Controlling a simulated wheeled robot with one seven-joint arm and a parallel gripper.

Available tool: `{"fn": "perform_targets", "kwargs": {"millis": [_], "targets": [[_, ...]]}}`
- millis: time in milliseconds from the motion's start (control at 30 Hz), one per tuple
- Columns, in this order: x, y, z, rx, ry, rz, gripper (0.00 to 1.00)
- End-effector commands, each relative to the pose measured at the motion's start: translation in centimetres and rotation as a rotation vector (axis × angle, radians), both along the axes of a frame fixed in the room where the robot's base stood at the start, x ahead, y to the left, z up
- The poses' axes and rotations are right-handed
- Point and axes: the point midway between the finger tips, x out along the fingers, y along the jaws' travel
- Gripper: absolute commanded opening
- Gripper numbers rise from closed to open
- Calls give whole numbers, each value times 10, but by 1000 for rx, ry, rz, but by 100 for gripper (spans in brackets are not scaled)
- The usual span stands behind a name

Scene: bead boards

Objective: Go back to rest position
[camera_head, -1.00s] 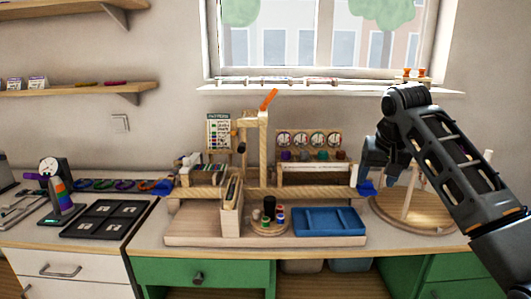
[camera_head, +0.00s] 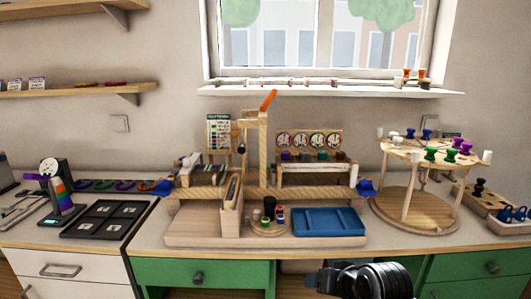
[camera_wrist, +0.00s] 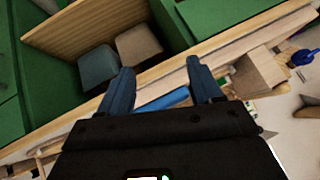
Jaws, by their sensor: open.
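My gripper shows in the wrist view with its two blue fingers (camera_wrist: 158,82) apart and nothing between them. It hangs in front of the counter's front edge, facing the open space under the counter, where a grey bin and a beige bin (camera_wrist: 139,46) stand. In the head view only a dark part of my arm shows at the bottom, right of centre, and the fingers are out of view there.
The wooden counter (camera_head: 150,240) carries a wooden bead stand, a blue tray (camera_head: 328,222) and a black tray (camera_head: 104,220). A round wooden stand (camera_head: 415,212) with coloured spools is at the right. Green drawers (camera_head: 205,272) are below.

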Motion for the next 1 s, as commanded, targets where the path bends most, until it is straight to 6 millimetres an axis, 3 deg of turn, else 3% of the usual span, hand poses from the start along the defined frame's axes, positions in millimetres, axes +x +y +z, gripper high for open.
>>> {"fn": "perform_targets", "kwargs": {"millis": [33, 200, 500, 767, 1000], "targets": [[-20, 7, -15, 18, -14, -4, 64], [-75, 19, -45, 53, -88, -34, 64], [-186, 17, -71, 56, -208, -104, 64], [-286, -3, -63, -2, -309, -157, 64], [-374, -29, -30, -95, -399, -177, 64]]}}
